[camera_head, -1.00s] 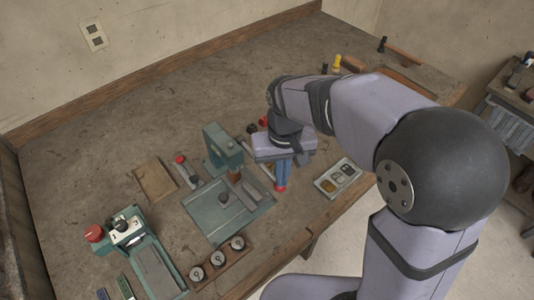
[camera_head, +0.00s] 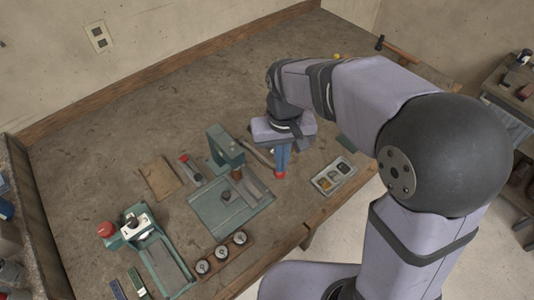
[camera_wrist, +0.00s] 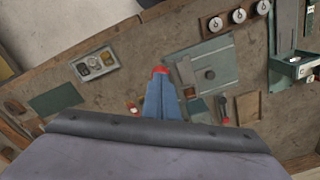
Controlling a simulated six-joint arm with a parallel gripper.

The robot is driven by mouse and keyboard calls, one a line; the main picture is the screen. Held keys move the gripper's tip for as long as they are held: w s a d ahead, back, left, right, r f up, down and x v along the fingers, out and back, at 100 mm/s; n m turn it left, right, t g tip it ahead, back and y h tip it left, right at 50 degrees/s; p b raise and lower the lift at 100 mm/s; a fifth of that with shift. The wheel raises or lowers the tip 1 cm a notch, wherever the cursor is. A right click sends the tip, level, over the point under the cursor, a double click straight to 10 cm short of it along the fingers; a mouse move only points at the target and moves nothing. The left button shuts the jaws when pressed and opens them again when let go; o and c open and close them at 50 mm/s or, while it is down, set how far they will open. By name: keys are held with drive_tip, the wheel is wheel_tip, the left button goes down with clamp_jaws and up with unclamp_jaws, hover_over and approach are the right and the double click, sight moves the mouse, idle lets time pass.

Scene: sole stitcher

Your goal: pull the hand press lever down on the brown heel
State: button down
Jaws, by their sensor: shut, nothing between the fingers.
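The teal hand press (camera_head: 226,147) stands on a flat teal base (camera_head: 216,218) near the middle of the bench. The brown heel (camera_head: 237,174) is small and sits below the press head. A pale rod (camera_head: 258,153) shows just right of the press; I cannot tell whether it is the lever. My gripper (camera_head: 280,174) is shut and empty, with blue fingers and red tips pointing down. It is right of the press and apart from the heel. In the wrist view the red fingertips (camera_wrist: 160,71) are beside the teal base (camera_wrist: 222,57). My wrist hides part of the bench behind.
A tray with cups (camera_head: 334,176) is right of my gripper. A red-knobbed tool (camera_head: 188,168) and brown board (camera_head: 160,178) lie left. Another teal machine (camera_head: 150,250) stands front left. The back of the bench is mostly clear.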

drive_tip(key=shift+r+p, duration=1.5)
drive_tip(key=shift+r, duration=0.4)
drive_tip(key=shift+d+f, duration=0.1)
drive_tip(key=s+d+f+m, duration=0.1)
drive_tip(key=s+d+f, duration=0.2)
drive_tip(key=s+d, duration=0.2)
drive_tip(key=s+d+f+m, duration=0.2)
drive_tip(key=s+d, duration=0.3)
drive_tip(key=d, duration=0.5)
drive_tip(key=shift+f+b, duration=0.3)
drive_tip(key=shift+f, duration=0.35)
